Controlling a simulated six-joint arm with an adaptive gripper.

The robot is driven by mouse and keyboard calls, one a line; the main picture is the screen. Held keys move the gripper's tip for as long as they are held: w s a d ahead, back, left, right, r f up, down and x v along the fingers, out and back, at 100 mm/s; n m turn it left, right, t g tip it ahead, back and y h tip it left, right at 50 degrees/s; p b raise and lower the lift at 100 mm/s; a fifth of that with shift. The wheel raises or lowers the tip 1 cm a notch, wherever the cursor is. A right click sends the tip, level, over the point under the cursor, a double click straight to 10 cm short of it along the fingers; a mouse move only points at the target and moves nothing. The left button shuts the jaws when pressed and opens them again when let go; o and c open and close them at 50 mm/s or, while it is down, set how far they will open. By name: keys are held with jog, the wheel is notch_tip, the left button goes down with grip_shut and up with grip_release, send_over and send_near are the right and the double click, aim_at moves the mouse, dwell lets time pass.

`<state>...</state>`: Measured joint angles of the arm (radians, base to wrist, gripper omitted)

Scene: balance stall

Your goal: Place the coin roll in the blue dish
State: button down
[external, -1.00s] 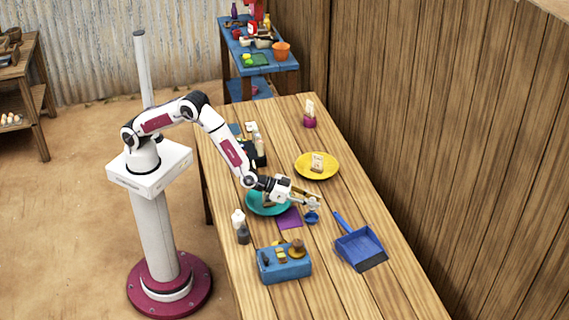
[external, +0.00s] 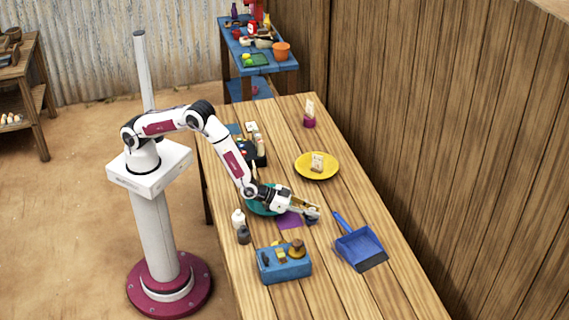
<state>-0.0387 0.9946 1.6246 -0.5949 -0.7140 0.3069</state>
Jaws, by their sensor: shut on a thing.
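My gripper (external: 311,213) is low over the table, right of the teal plate (external: 257,208), with its fingers pointing down and to the right. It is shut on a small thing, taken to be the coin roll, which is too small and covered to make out. I cannot tell whether the held thing touches the dish.
A blue dustpan (external: 359,247) lies to the right. A blue box (external: 284,265) with weights stands in front. A yellow plate (external: 331,171) lies behind.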

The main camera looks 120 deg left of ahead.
jog(key=shift+f, duration=0.3)
jog(key=shift+f, duration=0.15)
jog(key=c, duration=1.8)
grip_release()
jog(key=shift+c, duration=0.2)
jog(key=shift+s, duration=0.1)
jog(key=shift+v, duration=1.25)
jog(key=v, duration=0.9)
jog(key=shift+s+d, duration=0.1)
jog(key=shift+s, duration=0.05)
